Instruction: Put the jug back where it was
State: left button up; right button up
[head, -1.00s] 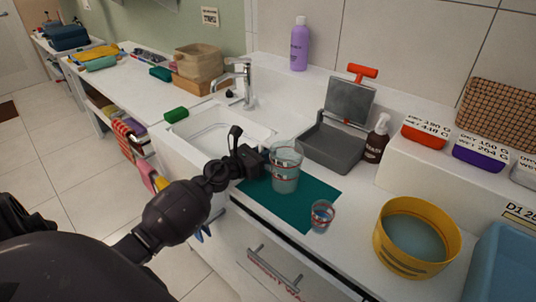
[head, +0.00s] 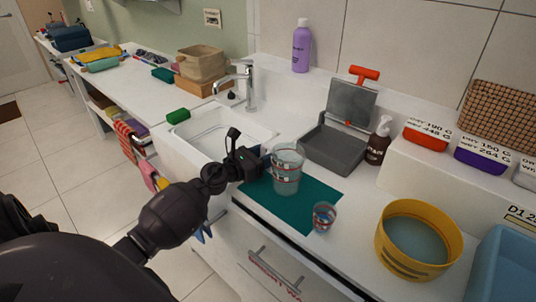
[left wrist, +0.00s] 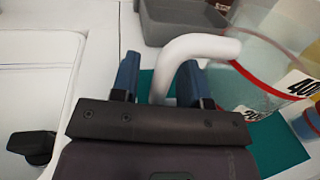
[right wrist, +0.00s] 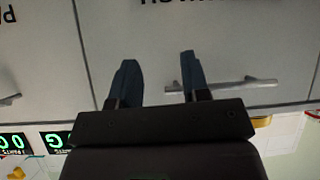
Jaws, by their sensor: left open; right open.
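The jug (head: 287,172) is clear with red bands and stands upright on the teal mat (head: 312,207) on the counter. Its white handle (left wrist: 207,46) lies between the fingers of my left gripper (left wrist: 160,75) in the left wrist view, with the jug's wall (left wrist: 262,78) to the right. My left gripper (head: 262,161) is open beside the jug's left side in the head view. Whether a finger touches the handle cannot be told. My right gripper (right wrist: 158,65) is open and empty, in front of drawer fronts in the right wrist view.
A small banded cup (head: 323,216) stands near the mat's right front edge. A yellow sieve-like tub (head: 378,240) is to the right. A grey scale-like box (head: 335,150) and brown bottle (head: 378,140) stand behind. The white sink (head: 215,135) is to the left.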

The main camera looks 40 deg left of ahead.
pick_arm(q)
jog(key=b+v, duration=0.1)
jog(key=v, duration=0.9)
jog(key=shift+d+f, duration=0.1)
jog(key=shift+s, duration=0.45)
jog(key=n+y, duration=0.1)
jog(key=n+t, duration=0.1)
jog(key=n, duration=0.1)
jog(key=shift+s+r+n+y, duration=0.25)
jog(key=shift+s+n+y, duration=0.05)
jog(key=shift+s+y, duration=0.1)
jog(key=s+d+f+n+g+y, duration=0.1)
jog(key=s+f+n+g+y, duration=0.3)
jog(key=n, duration=0.8)
jog(key=s+f+n+g+y, duration=0.2)
jog(key=s+n+y, duration=0.45)
jog(key=n, duration=0.55)
jog(key=s+d+f+n+g+h, duration=0.3)
jog(key=s+d+n+g, duration=0.25)
jog(key=s+d, duration=0.2)
jog(key=s+d+f+n+g+h, duration=0.3)
jog(key=s+d+n+g, duration=0.3)
jog(key=s, duration=0.3)
jog(key=w+d+f+m+t+h+p, duration=0.1)
jog(key=w+f+t, duration=0.5)
jog(key=w+t, duration=0.2)
jog(key=shift+w+d+f+t, duration=0.3)
jog(key=shift+w+f+t, duration=0.1)
jog(key=shift+t, duration=0.65)
